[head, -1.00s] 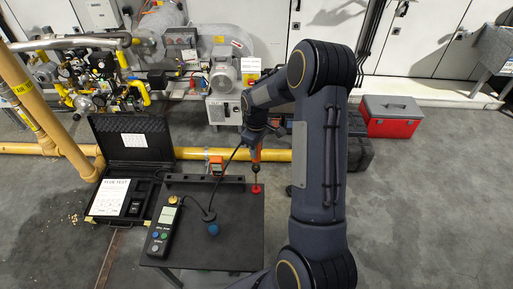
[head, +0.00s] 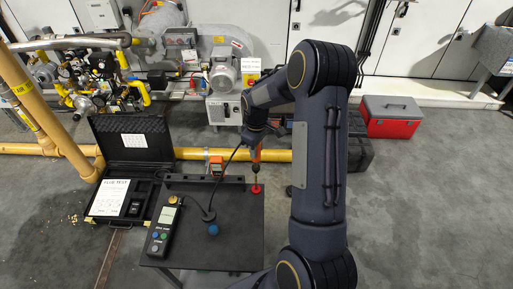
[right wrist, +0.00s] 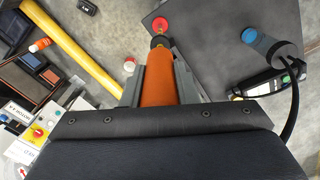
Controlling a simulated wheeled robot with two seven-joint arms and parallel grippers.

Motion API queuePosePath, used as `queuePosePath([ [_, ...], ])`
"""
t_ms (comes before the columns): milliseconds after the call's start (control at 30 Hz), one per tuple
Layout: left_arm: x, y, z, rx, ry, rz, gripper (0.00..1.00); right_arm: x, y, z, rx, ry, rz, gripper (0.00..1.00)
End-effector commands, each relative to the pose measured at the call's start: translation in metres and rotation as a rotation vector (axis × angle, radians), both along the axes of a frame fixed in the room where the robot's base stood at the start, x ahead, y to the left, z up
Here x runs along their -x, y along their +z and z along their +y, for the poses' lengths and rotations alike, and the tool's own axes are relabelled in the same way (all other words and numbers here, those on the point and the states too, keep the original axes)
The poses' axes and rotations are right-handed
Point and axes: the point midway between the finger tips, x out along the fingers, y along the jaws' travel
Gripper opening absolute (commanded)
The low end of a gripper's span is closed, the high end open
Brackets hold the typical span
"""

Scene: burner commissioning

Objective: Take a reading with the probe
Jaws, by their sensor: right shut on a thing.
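My right gripper (head: 257,147) is shut on the orange handle of the probe (head: 256,156), above the far right part of the dark table (head: 240,245). The handle also shows between the fingers in the right wrist view (right wrist: 158,78). The probe points down, its thin shaft reaching to a red round piece (head: 256,189) on the table; I cannot tell whether the tip touches it. The red piece also shows beyond the probe in the right wrist view (right wrist: 161,24). A handheld meter (head: 164,230) lies on the table's left side. My left gripper is out of view.
A blue-topped piece (head: 213,229) stands mid-table, with a black cable rising near it. An open black case (head: 131,145) lies left of the table. Yellow pipe (head: 70,150) and a burner (head: 222,75) are behind. A red toolbox (head: 391,117) stands right.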

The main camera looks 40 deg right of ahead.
Motion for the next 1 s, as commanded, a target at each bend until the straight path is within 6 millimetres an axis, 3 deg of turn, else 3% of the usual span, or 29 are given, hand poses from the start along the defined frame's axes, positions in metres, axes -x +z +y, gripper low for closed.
queuePosePath([
  [633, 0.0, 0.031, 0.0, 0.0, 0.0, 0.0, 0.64, 0.0, 0.047, 0.0, 0.0, 0.0, 0.0, 0.0],
  [1000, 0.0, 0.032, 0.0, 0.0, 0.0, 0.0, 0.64, 0.0, 0.05, 0.0, -0.001, 0.0, 0.0, 0.0],
])
